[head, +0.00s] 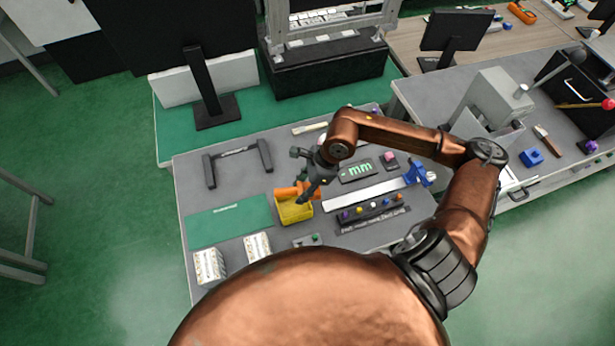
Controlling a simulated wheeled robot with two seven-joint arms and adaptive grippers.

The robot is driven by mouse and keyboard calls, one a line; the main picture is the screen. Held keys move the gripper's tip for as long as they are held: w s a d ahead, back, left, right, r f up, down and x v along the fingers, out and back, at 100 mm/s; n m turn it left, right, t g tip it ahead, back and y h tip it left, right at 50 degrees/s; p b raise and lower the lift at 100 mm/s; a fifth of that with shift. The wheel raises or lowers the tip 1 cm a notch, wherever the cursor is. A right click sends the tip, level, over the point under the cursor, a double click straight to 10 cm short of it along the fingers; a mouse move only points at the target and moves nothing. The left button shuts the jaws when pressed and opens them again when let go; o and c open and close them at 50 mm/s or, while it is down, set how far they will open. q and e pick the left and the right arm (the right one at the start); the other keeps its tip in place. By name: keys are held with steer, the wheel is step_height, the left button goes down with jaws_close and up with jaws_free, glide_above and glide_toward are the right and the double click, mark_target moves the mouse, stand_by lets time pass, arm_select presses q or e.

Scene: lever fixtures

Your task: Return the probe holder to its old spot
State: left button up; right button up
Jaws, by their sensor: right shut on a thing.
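My right gripper (303,193) reaches down over the left-middle of the grey table. It is shut on an orange piece (284,192), which is at the yellow open bin (296,212). The fingers hide part of the piece, and I cannot tell whether it touches the bin. A dark rack with several small coloured knobs (373,210) lies to the right, behind a dark lettered label. No thing here is clearly marked as the probe holder. My left gripper is not in view.
A black U-shaped frame (238,162), a green mat (228,220) and two white patterned blocks (209,267) are on the left. A green "mm" plate (357,170) and a long pale ruler-like bar with a blue end (370,192) are on the right. A monitor stands behind.

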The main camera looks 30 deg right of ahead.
steer(key=m, duration=0.2)
steer(key=m+t, duration=0.1)
steer(key=shift+d+m+h, duration=0.25)
steer(key=shift+m+h, duration=0.05)
steer(key=shift+h, duration=0.1)
steer(key=m, duration=0.2)
steer(key=shift+d+r+m+t+h, duration=0.2)
steer(key=shift+d+m+t+h, duration=0.1)
steer(key=shift+m+t+h, duration=0.1)
steer(key=shift+w+d, duration=0.15)
steer(key=shift+w, duration=0.1)
steer(key=w+d+f, duration=0.4)
steer(key=w, duration=0.4)
steer(key=b, duration=0.1)
glide_above(299, 173)
steer(key=s, duration=0.2)
steer(key=f, duration=0.5)
steer(key=shift+w+d+f, duration=0.15)
steer(key=shift+w+d, duration=0.1)
steer(key=shift+d, duration=0.05)
steer(key=shift+w+f, duration=0.1)
steer(key=shift+f, duration=0.05)
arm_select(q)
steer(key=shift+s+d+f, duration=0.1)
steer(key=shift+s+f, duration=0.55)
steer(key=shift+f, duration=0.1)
arm_select(e)
steer(key=shift+w+d+f, duration=0.1)
steer(key=shift+d+f, duration=0.05)
steer(key=shift+f, duration=1.55)
